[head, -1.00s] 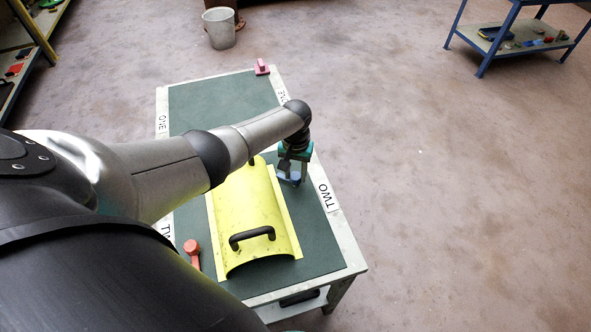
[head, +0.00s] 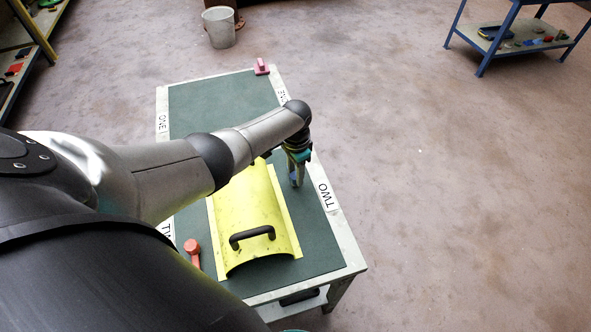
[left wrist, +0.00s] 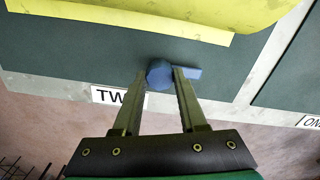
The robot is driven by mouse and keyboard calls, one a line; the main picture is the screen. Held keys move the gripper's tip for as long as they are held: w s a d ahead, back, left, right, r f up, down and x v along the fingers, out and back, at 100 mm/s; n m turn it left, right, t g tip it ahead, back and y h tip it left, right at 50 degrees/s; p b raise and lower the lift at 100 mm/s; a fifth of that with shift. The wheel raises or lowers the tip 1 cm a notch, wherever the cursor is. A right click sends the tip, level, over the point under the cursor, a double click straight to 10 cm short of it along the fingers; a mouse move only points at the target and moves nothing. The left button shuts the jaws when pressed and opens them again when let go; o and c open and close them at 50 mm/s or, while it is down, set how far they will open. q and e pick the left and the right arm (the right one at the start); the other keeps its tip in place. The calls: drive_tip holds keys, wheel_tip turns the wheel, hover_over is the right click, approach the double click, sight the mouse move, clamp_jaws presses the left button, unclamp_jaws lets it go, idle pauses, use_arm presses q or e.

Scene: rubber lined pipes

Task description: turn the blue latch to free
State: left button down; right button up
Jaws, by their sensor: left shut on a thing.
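The blue latch (left wrist: 160,74) sits beside the yellow half-pipe cover (head: 255,215), near the table's right edge by the "TWO" label. In the left wrist view it has a round hub and a short arm reaching right, past one finger. My left gripper (head: 296,184) points down at the latch and is shut on it; in the left wrist view the fingertips (left wrist: 162,76) are on either side of the hub. In the head view the fingers hide most of the latch. My right gripper is not clearly seen.
A red latch (head: 192,248) lies left of the cover, and a pink one (head: 262,67) is at the table's far end. The cover has a black handle (head: 252,235). A bucket (head: 219,27) and a blue shelf (head: 510,35) stand on the floor. The floor at right is clear.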

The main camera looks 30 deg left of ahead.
sight(295, 175)
use_arm(q)
drive_tip(key=shift+m, duration=0.4)
drive_tip(key=shift+c, duration=2.3)
unclamp_jaws()
wheel_tip(295, 175, up, 15)
drive_tip(key=p, duration=0.5)
drive_tip(key=shift+r+p, duration=0.15)
drive_tip(key=shift+p, duration=0.25)
